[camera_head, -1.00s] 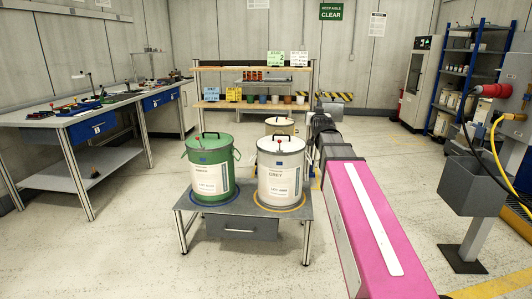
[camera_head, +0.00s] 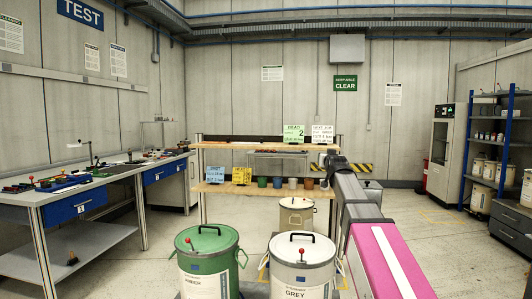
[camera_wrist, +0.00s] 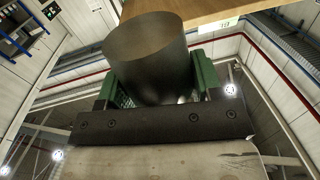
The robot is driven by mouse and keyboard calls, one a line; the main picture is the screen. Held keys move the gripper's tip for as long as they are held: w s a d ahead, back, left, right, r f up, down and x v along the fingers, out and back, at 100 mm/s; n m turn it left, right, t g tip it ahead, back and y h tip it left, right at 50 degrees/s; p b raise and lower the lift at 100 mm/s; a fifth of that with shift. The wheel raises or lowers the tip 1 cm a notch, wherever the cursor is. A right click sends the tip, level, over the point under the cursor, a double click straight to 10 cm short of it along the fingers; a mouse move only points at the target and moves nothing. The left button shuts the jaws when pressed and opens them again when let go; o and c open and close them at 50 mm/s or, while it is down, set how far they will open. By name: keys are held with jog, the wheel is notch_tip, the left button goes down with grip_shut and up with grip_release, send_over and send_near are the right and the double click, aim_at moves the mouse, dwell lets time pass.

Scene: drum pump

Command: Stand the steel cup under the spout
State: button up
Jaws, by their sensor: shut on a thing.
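In the wrist view, the steel cup (camera_wrist: 150,45) is a dark, smooth, metallic cylinder. It sits between the two green-padded fingers of my gripper (camera_wrist: 156,80), which is shut on it. The inside of the cup does not show clearly. In the head view my gripper and the cup are hidden behind my own arm, which reaches forward to the wooden shelf bench (camera_head: 225,188). I cannot make out the spout in either view.
A green drum (camera_head: 205,275) and a grey drum (camera_head: 302,279) stand in front, with a cream drum (camera_head: 297,216) behind. Small coloured pots (camera_head: 277,182) line the lower shelf. In the wrist view a wooden board edge (camera_wrist: 200,14) lies close to the cup. A long workbench (camera_head: 85,240) is at left.

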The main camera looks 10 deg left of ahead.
jog(key=w+a+r+y, duration=0.15)
jog(key=a+r, duration=0.35)
jog(key=r, duration=0.5)
jog(key=shift+n+h, duration=0.25)
jog(key=shift+n, duration=0.05)
jog(key=w, duration=0.5)
jog(key=w+a, duration=0.1)
jog(key=w, duration=0.4)
jog(key=w+a, duration=0.1)
jog(key=w, duration=0.4)
jog(key=shift+f, duration=0.1)
jog(key=w, duration=0.3)
jog(key=shift+w+a, duration=0.15)
jog(key=shift+w, duration=0.2)
jog(key=shift+s+f, duration=0.25)
jog(key=shift+f, duration=0.55)
jog(key=shift+f, duration=0.15)
jog(key=o, duration=0.9)
